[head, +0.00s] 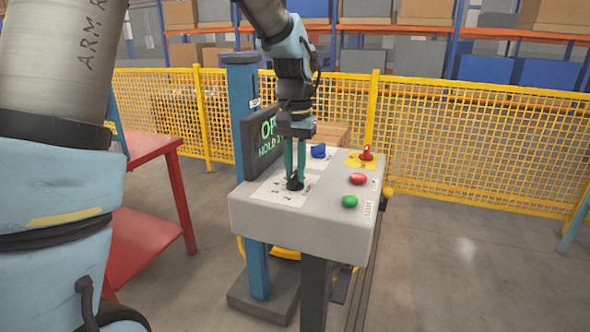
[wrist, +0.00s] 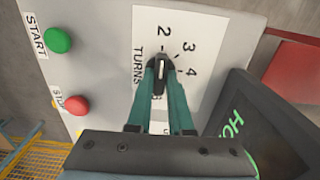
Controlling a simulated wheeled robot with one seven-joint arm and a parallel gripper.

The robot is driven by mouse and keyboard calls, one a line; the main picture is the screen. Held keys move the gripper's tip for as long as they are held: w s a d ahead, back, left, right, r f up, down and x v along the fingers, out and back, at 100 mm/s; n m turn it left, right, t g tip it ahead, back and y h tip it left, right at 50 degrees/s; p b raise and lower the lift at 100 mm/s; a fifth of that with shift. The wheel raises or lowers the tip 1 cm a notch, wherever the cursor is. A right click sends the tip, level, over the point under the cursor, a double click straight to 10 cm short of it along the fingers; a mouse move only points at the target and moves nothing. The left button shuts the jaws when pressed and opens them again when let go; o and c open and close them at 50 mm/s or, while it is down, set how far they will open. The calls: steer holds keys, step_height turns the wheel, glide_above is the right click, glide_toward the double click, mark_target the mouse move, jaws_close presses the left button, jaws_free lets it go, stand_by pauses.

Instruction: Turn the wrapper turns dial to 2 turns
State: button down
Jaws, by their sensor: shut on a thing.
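The wrapper turns dial is a black knob (wrist: 160,72) on a white plate (wrist: 146,20) marked TURNS, with 2, 3 and 4 printed around it. Its white line runs nearly up and down in the wrist view, roughly in line with the 2; which end is the pointer I cannot tell for sure. My gripper (wrist: 161,75) has its two teal fingers shut on the dial from above. In the head view my gripper (head: 295,182) points straight down onto the dial (head: 294,185) on the grey console (head: 300,222). The fingers hide part of the plate.
The console also carries a blue knob (head: 318,151), a red switch (head: 366,153) on a yellow plate, a red button (head: 358,179) and a green START button (head: 350,201). A dark display (head: 262,140) stands beside the dial. A red table (head: 150,230) is at left; yellow fencing (head: 470,140) runs behind.

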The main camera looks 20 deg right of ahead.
mark_target(295, 173)
steer(key=c, duration=0.8)
jaws_free()
steer(key=shift+r, duration=0.1)
step_height(295, 173, up, 11)
steer(key=shift+f+b, duration=0.2)
steer(key=shift+b, duration=0.5)
